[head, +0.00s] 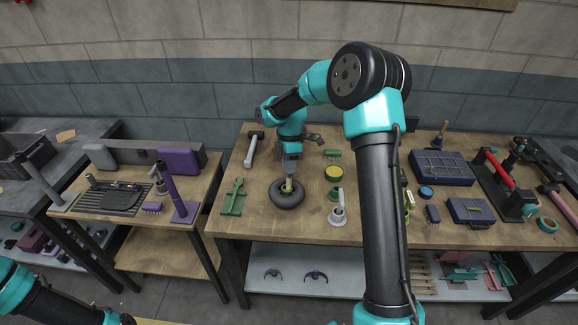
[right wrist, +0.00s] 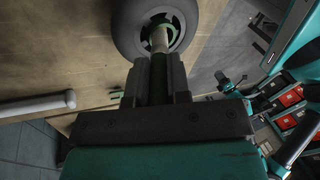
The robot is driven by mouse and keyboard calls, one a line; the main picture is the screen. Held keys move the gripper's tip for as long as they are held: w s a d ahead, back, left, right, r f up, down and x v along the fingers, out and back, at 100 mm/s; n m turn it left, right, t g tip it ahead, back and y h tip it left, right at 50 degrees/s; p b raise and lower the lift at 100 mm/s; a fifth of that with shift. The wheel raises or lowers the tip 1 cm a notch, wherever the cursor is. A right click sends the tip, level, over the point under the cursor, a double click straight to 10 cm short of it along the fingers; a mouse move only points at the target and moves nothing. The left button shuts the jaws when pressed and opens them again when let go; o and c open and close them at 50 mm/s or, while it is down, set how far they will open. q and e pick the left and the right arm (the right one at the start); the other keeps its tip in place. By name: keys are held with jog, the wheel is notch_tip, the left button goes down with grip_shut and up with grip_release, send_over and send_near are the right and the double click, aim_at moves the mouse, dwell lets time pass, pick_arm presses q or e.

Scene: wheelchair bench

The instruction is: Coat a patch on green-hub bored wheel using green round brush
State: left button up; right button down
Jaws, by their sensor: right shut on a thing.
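The green-hub bored wheel (head: 296,199) lies flat on the middle workbench, a dark tyre around a green hub. It also shows at the top of the right wrist view (right wrist: 128,33). My right gripper (head: 291,167) is above the wheel, shut on the green round brush (right wrist: 158,75). The brush has a dark green handle and a pale tip (head: 288,185) pointing down at the hub. The tip overlaps the hub in both views; I cannot tell whether it touches. Of my left arm only links show at the lower left, and its gripper is out of frame.
A green tool (head: 233,198) lies left of the wheel, and a hammer (head: 251,150) behind it. A yellow-topped round tin (head: 334,174) and a grey stand (head: 338,212) are on the right. Blue cases (head: 470,213) sit farther right. Bare wood surrounds the wheel's front.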

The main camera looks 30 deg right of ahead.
jog(key=shift+a, duration=0.1)
jog(key=shift+w+a, duration=0.5)
jog(key=shift+a, duration=0.1)
jog(key=shift+r, duration=0.1)
jog(key=shift+r, duration=3)
jog(key=c, duration=1.6)
grip_release()
grip_shut()
